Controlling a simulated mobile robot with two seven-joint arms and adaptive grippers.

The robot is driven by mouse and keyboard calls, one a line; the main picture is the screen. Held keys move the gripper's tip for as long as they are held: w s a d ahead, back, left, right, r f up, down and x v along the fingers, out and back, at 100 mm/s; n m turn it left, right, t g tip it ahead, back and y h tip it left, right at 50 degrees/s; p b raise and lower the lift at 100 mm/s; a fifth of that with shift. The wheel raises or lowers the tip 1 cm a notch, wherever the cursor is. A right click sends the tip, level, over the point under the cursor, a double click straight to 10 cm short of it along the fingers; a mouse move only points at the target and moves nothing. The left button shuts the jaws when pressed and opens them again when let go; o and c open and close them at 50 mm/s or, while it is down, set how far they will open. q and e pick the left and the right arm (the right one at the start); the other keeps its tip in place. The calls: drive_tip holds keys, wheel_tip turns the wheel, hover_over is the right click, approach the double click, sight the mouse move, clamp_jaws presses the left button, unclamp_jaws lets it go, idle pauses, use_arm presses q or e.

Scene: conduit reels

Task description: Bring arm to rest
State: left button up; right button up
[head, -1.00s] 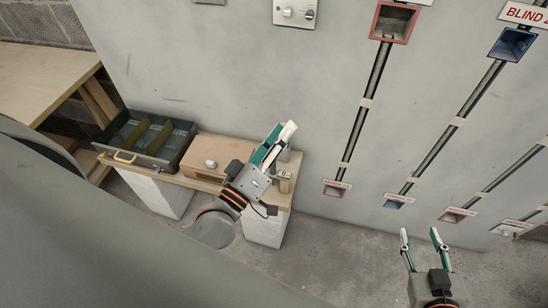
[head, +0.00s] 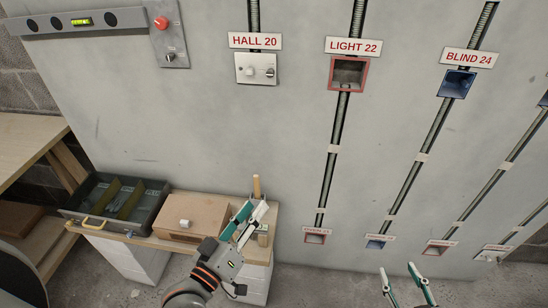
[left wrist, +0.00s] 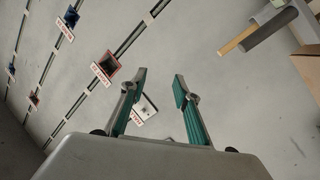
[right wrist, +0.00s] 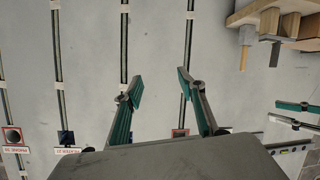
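My left gripper (head: 256,208) is over the right end of the small workbench, in front of the grey wall. Its two fingers (left wrist: 160,78) stand apart with nothing between them in the left wrist view. My right gripper (head: 397,270) is low at the right, in front of the wall. Its fingers (right wrist: 159,76) are also spread and empty in the right wrist view. My left gripper also shows at the right edge of the right wrist view (right wrist: 300,113). A wooden handle (head: 256,187) stands upright behind the left gripper; its lower part is hidden.
The bench (head: 151,241) holds a dark divided tray (head: 72,212) and a brown box (head: 196,210). The wall carries conduits, a red LIGHT 22 box (head: 334,73), a blue BLIND 24 box (head: 457,84) and a white HALL 20 switch plate (head: 257,69). The wall between the grippers is free.

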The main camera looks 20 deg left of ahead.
use_arm(q)
drive_tip(key=s+a+f+m+g+y, duration=0.1)
drive_tip(key=s+f+m+g, duration=0.2)
drive_tip(key=s+f, duration=0.3)
drive_tip(key=s+a+f+m+g+y, duration=0.1)
drive_tip(key=s+f+m+g, duration=0.3)
drive_tip(key=f, duration=1.2)
drive_tip(key=shift+s+a+m+g, duration=0.3)
drive_tip(key=shift+s+a+m, duration=0.2)
drive_tip(key=shift+s+m, duration=0.4)
use_arm(e)
drive_tip(key=s+f+g, duration=0.1)
drive_tip(key=s+f, duration=0.3)
drive_tip(key=f, duration=0.3)
drive_tip(key=s+f+m+g, duration=0.1)
drive_tip(key=s+f+g, duration=0.1)
drive_tip(key=s+f, duration=0.2)
wheel_tip(320, 180, down, 4)
drive_tip(key=shift+r, duration=0.25)
use_arm(q)
drive_tip(key=shift+c, duration=0.3)
use_arm(e)
drive_tip(key=shift+w+a, duration=0.1)
drive_tip(key=shift+a, duration=0.05)
